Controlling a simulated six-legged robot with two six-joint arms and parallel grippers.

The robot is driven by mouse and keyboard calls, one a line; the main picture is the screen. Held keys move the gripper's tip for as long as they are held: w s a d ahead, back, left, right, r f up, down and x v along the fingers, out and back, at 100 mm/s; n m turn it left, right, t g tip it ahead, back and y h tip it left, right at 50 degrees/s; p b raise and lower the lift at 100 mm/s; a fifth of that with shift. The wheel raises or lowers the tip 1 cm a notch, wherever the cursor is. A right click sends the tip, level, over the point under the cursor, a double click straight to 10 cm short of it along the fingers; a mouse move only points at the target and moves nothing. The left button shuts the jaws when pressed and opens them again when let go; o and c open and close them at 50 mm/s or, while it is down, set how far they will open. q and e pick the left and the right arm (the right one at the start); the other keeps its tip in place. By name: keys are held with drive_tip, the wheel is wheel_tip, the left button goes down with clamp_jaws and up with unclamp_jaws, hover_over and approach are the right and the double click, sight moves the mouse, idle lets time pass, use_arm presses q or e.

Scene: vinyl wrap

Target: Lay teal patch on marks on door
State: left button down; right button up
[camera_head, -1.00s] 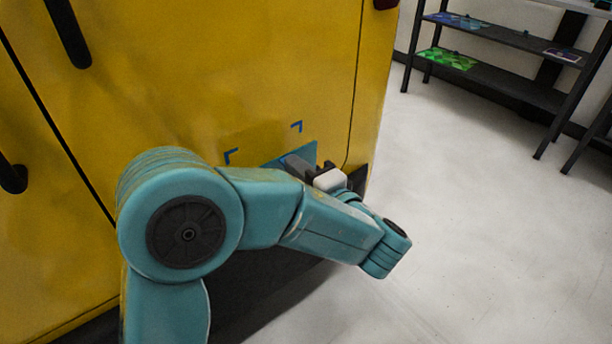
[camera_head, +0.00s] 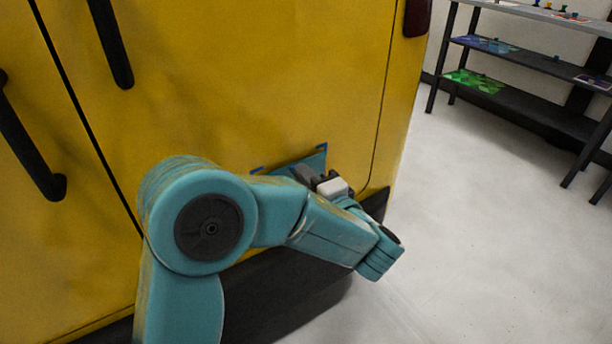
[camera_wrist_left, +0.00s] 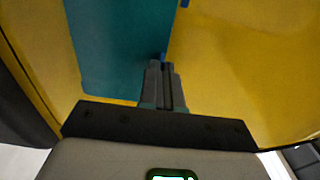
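The teal patch (camera_head: 312,162) is a flat sheet at the lower right of the yellow door (camera_head: 250,90). It lies over or close against the door, and I cannot tell if it touches all over. Blue corner marks (camera_head: 323,147) show along its upper edge. In the left wrist view, the patch (camera_wrist_left: 115,45) fills the upper middle, with bits of blue (camera_wrist_left: 185,3) at its right edge. My left gripper (camera_head: 303,172) is at the patch; its fingers (camera_wrist_left: 163,80) are close together over the patch's right edge. The arm hides the patch's lower part. My right gripper is not in view.
Dark handles (camera_head: 112,45) stand out from the yellow panels at the left. A dark shelf (camera_head: 525,70) with coloured sheets stands at the back right. The pale floor (camera_head: 490,230) between is clear.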

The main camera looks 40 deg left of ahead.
use_arm(q)
drive_tip(key=shift+w+a, duration=0.2)
drive_tip(key=shift+a, duration=0.3)
idle(0.4)
drive_tip(key=shift+b, duration=0.4)
idle(1.2)
drive_tip(key=c, duration=1.3)
unclamp_jaws()
drive_tip(key=shift+a, duration=0.15)
drive_tip(key=shift+o, duration=0.2)
drive_tip(key=p+v, duration=0.2)
drive_tip(key=v, duration=1.4)
drive_tip(key=shift+d, duration=0.25)
